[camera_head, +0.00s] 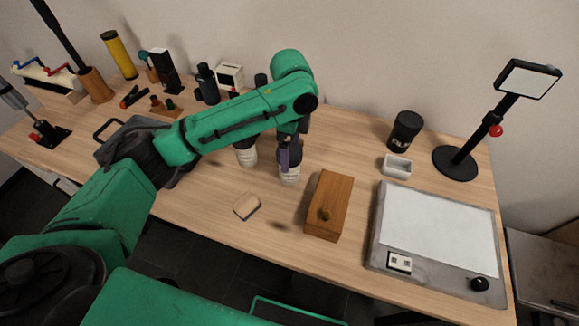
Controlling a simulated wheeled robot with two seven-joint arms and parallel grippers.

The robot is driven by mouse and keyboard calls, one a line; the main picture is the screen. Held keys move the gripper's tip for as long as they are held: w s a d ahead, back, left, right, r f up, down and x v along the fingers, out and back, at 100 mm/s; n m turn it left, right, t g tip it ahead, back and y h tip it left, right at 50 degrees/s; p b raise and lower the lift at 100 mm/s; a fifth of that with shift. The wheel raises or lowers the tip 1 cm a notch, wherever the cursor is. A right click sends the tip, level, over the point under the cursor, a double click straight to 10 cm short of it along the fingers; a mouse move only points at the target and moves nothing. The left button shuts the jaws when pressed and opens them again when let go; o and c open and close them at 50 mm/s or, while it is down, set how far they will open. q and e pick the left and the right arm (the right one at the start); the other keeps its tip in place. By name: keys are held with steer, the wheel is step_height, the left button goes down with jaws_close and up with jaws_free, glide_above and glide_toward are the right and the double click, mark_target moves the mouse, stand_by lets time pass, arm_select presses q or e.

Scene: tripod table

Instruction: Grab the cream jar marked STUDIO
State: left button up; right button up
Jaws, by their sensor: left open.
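Two small cream jars stand on the table near its middle, one (246,153) partly behind my left arm and the other (290,175) further right. Their markings are too small to read, so I cannot tell which one says STUDIO. My left gripper (290,154) points down at the right-hand jar. It is open, with its fingers at the jar's upper part, and it hides the jar's top. I cannot tell whether the fingers touch the jar. My right gripper is not in view.
A wooden box (330,204) with a knob lies just right of the jar, and a small tan block (247,206) lies in front. A white-topped panel (438,232), a small white dish (396,166) and a black canister (404,131) stand to the right. A dark tray (108,150) is at left.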

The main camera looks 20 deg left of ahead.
arm_select(q)
step_height(320, 180, down, 6)
steer(key=shift+s+a+p, duration=0.15)
steer(key=shift+p, duration=0.15)
steer(key=c, duration=1.2)
